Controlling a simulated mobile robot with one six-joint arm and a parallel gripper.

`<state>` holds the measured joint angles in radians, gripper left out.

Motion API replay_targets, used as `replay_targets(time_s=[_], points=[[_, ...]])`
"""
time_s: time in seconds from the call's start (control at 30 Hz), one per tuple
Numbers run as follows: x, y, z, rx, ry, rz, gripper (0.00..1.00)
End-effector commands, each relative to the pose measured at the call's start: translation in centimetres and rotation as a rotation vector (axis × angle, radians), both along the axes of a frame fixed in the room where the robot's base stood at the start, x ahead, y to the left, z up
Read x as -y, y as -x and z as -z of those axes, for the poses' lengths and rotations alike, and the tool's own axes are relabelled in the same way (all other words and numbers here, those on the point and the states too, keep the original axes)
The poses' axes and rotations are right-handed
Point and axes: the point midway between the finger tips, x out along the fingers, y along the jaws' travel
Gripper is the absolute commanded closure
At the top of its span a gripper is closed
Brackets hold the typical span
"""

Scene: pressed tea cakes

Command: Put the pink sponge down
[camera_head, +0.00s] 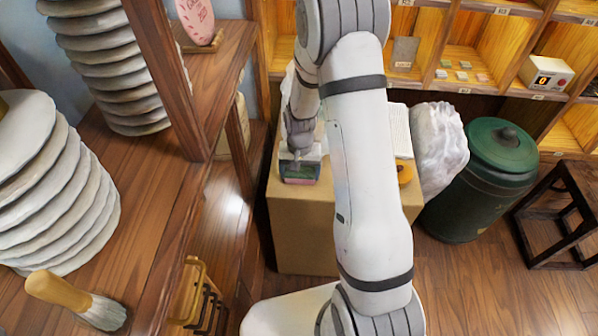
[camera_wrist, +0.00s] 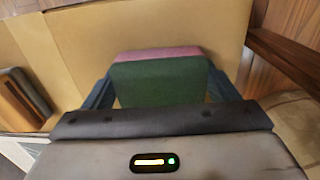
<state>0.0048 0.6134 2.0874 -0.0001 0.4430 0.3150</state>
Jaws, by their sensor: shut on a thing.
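The sponge has a pink layer and a green layer. In the wrist view the sponge (camera_wrist: 160,82) sits between the two dark fingers of my gripper (camera_wrist: 158,90), its green face towards the camera and its pink strip at the far edge. In the head view my gripper (camera_head: 300,161) holds the sponge (camera_head: 299,181) at the upper left part of a cardboard box (camera_head: 305,232). The fingers are shut on the sponge's sides. I cannot tell whether the sponge touches the box top. My arm hides much of the box top.
An orange object (camera_head: 404,173) and a whitish crumpled bag (camera_head: 438,148) are right of my arm. A green lidded canister (camera_head: 500,160) and a dark stool (camera_head: 562,222) stand further right. Wooden shelves (camera_head: 150,220) with stacked pale discs (camera_head: 55,195) and a brush (camera_head: 78,300) are left.

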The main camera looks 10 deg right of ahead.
Motion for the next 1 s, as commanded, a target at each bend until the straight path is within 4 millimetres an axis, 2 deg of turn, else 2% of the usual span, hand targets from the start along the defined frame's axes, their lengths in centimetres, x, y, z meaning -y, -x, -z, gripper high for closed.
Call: replay_targets(time_s=[0.33, 0.37, 0.6, 0.87, 1.0], points=[[-0.1, -0.1, 0.5, 0.002, 0.000, -0.002, 0.41], [-0.1, -0.1, 0.5, 0.002, 0.000, -0.002, 0.19], [-0.1, 0.0, 0.4, 0.002, 0.000, -0.002, 0.00], [-0.1, -0.1, 0.1, 0.002, 0.000, -0.003, 0.00], [-0.2, -0.1, -1.4, 0.005, 0.000, -0.003, 0.00]])
